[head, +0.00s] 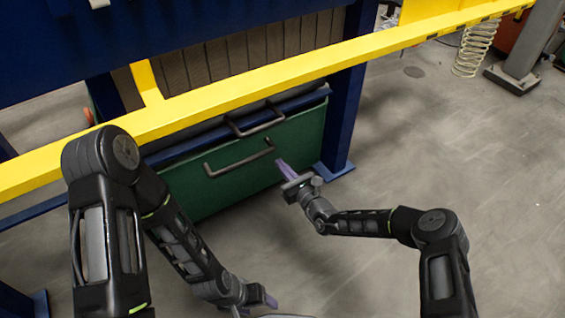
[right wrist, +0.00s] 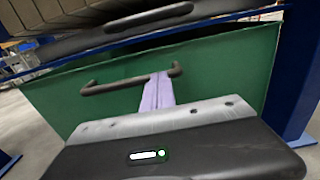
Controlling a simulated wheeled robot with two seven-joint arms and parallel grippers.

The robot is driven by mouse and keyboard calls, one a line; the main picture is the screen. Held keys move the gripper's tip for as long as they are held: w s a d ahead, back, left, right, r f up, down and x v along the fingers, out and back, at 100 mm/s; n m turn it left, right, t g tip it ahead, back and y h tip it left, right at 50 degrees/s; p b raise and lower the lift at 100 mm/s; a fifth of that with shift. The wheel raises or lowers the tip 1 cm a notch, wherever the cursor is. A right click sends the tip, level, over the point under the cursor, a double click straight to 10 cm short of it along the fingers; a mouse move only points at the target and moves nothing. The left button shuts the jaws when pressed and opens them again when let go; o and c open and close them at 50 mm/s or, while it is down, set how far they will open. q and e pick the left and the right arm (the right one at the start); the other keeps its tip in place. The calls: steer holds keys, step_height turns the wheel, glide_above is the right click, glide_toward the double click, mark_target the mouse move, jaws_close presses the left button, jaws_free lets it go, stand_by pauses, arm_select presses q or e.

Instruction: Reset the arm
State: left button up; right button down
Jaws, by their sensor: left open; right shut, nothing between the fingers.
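My right gripper (head: 281,166) is in front of the green drawer front (head: 225,178), at its right part. Its purple fingers are shut with nothing between them; they also show in the right wrist view (right wrist: 158,92). There the fingers overlap the drawer's dark bar handle (right wrist: 110,88), but I cannot tell whether they touch it. The same handle (head: 240,160) lies left of the gripper in the head view, clear of it. My left gripper (head: 262,303) is low, near the bottom edge of the head view, open and away from the press. Its fingers are partly cut off.
A yellow rail (head: 300,72) crosses above the drawer. A blue post (head: 345,118) stands right of the drawer. A second dark handle (head: 255,120) sits above the green front. A coiled spring (head: 474,48) hangs at the upper right. The concrete floor (head: 440,140) to the right is clear.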

steer(key=shift+s+d, duration=0.15)
steer(key=shift+s, duration=0.05)
stand_by(0.4)
